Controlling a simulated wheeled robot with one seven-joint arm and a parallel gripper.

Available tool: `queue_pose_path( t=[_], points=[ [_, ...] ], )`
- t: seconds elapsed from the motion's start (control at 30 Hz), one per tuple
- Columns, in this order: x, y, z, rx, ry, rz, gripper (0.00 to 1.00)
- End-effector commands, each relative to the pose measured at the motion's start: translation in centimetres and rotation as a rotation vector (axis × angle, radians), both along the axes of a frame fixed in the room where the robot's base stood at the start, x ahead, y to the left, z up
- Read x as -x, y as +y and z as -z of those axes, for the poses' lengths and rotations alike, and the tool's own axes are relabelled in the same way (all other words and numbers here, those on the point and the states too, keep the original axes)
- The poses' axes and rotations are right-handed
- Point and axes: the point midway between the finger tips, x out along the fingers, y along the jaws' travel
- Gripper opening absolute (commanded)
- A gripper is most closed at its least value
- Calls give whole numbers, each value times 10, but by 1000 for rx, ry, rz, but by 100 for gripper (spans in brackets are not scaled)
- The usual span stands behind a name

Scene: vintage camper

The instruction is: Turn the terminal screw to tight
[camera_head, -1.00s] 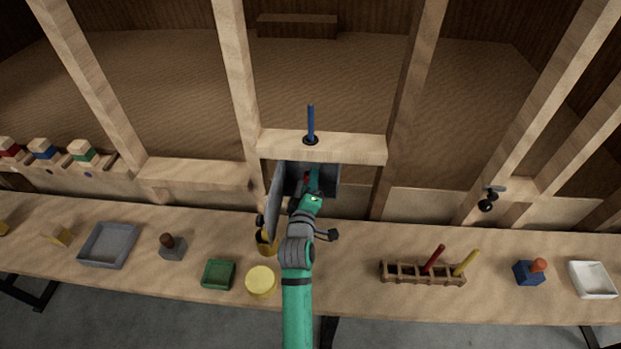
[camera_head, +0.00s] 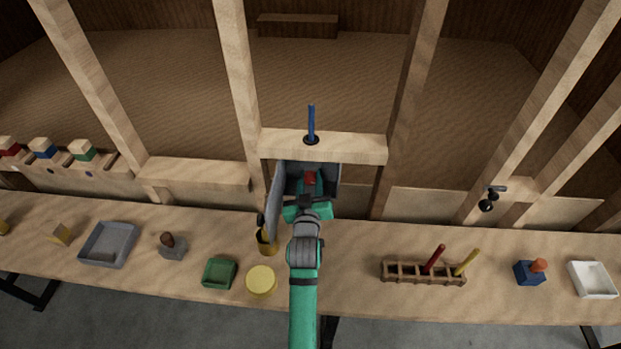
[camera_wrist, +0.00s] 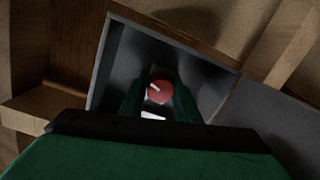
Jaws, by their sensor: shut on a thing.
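The terminal screw (camera_wrist: 160,91) is a round red head with a pale pointer line, inside an open grey box. It also shows as a small red spot in the head view (camera_head: 310,177). My gripper (camera_wrist: 160,102) reaches into the box with its green fingers on either side of the red head, shut on it. The pointer line slants toward the upper left in the wrist view. A small white patch (camera_wrist: 153,117) shows just below the head. The grey box (camera_head: 332,176) is fixed between wooden posts, with its door (camera_head: 274,203) swung open at left.
A blue rod (camera_head: 311,121) stands in the wooden ledge above the box. The open door stands close beside my arm.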

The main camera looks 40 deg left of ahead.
Motion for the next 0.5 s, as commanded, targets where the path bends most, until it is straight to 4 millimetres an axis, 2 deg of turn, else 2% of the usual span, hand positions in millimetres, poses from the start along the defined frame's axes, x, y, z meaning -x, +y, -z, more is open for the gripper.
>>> queue_pose_path(
  t=[0.2, 0.5],
  points=[
    [3, 4, 2, -102, 66, -7, 7],
    [3, 5, 1, -168, 105, -9, 7]
  ],
)
